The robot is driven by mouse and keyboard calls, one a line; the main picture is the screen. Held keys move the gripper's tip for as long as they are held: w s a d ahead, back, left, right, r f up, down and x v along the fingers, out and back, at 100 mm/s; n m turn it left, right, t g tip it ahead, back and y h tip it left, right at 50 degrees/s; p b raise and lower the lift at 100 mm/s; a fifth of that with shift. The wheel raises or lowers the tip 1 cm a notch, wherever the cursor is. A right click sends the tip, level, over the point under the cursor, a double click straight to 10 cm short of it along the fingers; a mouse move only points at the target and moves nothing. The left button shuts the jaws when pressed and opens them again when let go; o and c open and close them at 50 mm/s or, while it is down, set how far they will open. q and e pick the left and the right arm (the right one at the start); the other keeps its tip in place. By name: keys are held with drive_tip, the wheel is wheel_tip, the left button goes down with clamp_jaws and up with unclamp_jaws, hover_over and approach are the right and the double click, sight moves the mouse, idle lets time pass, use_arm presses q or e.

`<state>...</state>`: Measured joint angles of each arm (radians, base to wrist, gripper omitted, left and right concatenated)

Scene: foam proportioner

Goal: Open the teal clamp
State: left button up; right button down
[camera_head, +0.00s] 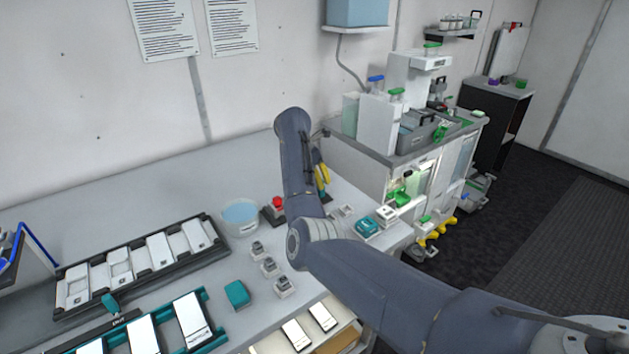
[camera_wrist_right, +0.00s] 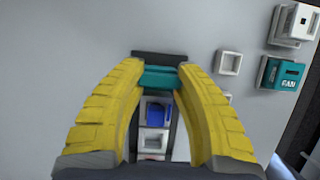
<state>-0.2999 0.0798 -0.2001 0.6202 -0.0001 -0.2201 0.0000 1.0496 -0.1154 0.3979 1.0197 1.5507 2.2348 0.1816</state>
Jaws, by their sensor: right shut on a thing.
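The teal clamp (camera_wrist_right: 158,78) shows in the right wrist view as a teal bar across a dark narrow holder (camera_wrist_right: 158,56). My right gripper (camera_wrist_right: 157,84) has its two yellow fingers shut on the bar, one fingertip at each end. Below the bar, between the fingers, the holder carries a blue piece (camera_wrist_right: 156,112) and white square parts (camera_wrist_right: 154,141). In the head view my right gripper (camera_head: 322,178) shows only as a bit of yellow finger behind my right arm. My left gripper is in neither view.
The head view shows a red button (camera_head: 278,203), a tub of blue liquid (camera_head: 240,215), a teal block (camera_head: 237,293) and a long tray (camera_head: 215,249) on the bench.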

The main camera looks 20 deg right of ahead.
drive_tip(key=shift+d+r, duration=0.15)
drive_tip(key=shift+d, duration=0.2)
drive_tip(key=c, duration=0.8)
unclamp_jaws()
drive_tip(key=shift+d, duration=0.1)
drive_tip(key=shift+o, duration=0.2)
drive_tip(key=shift+a+r, duration=0.1)
drive_tip(key=shift+a, duration=0.1)
drive_tip(key=v, duration=1.1)
drive_tip(key=shift+r, duration=0.25)
